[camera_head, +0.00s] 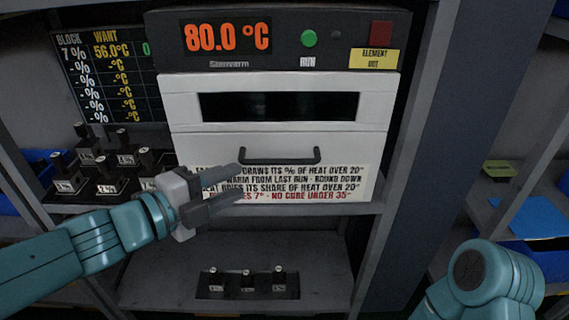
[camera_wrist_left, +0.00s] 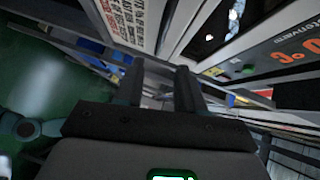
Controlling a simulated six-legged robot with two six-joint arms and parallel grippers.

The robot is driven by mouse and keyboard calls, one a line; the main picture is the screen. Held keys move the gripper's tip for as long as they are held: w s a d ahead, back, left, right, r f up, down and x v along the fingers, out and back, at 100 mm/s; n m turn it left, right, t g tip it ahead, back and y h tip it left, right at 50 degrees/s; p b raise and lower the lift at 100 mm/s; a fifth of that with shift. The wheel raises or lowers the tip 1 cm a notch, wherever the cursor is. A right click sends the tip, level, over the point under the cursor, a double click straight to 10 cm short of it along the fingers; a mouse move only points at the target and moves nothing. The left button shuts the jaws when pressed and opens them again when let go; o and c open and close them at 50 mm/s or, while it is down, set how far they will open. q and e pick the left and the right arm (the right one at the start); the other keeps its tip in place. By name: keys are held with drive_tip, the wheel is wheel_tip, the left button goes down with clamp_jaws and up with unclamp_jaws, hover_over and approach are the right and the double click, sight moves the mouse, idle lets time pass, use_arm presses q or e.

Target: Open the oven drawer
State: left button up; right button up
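The oven (camera_head: 278,40) stands on a shelf at the middle, with a white drawer front (camera_head: 205,148) below its dark window. A dark bar handle (camera_head: 280,158) runs across the drawer front, which looks flush with the oven. My left gripper (camera_head: 240,183) is open, its two dark fingers apart with nothing seen between them. It is to the lower left of the handle, in front of the sign, and appears apart from the handle. In the left wrist view, the spread fingers (camera_wrist_left: 158,85) also show empty. My right arm shows at the lower right, but its gripper is out of view.
Several dark valve blocks (camera_head: 105,165) stand on the left shelf beneath a display board (camera_head: 110,75). More blocks sit in a holder (camera_head: 247,284) on the lower shelf. A dark post (camera_head: 430,130) stands right of the oven.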

sight(280, 163)
use_arm(q)
drive_tip(key=b+x, duration=0.1)
drive_tip(key=x, duration=1.2)
clamp_jaws()
